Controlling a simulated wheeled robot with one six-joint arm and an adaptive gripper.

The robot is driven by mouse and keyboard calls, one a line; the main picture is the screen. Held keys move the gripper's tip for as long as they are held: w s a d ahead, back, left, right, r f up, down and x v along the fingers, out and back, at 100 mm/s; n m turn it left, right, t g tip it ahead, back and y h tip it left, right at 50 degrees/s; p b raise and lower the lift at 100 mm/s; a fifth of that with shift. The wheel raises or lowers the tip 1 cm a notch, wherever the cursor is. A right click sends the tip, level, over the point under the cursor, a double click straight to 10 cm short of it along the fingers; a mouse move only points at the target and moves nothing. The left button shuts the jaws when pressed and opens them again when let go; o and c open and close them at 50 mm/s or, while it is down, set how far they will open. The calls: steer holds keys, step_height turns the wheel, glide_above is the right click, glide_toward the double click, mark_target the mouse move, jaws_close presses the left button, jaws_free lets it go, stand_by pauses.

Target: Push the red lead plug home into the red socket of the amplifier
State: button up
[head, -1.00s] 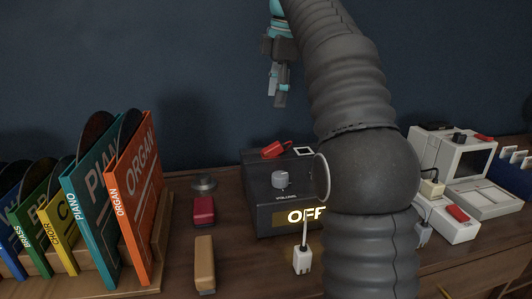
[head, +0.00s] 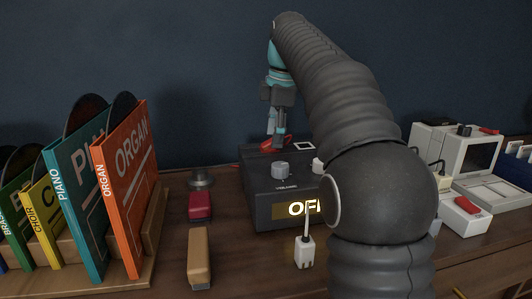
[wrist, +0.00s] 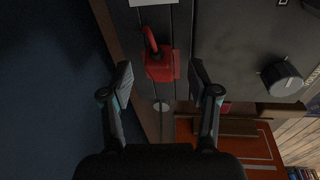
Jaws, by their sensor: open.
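The amplifier (head: 262,180) is a dark box with a grey knob on top and a lit "OFF" display on its front. The red lead plug (wrist: 160,66) shows in the wrist view on the amplifier's top near its back edge, with a red lead curving up from it. In the head view the plug (head: 268,148) is partly hidden. My gripper (head: 275,138) is over it, fingers pointing down. In the wrist view my gripper's open fingers (wrist: 160,76) lie on either side of the plug, apparently not touching it. I cannot make out the red socket or how deep the plug sits.
Record sleeves (head: 125,185) stand in a wooden rack at left. White devices (head: 465,165) stand at right. The dark wall is close behind.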

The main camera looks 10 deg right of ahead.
steer(key=shift+f, duration=0.5)
jaws_close()
steer(key=shift+r, duration=0.15)
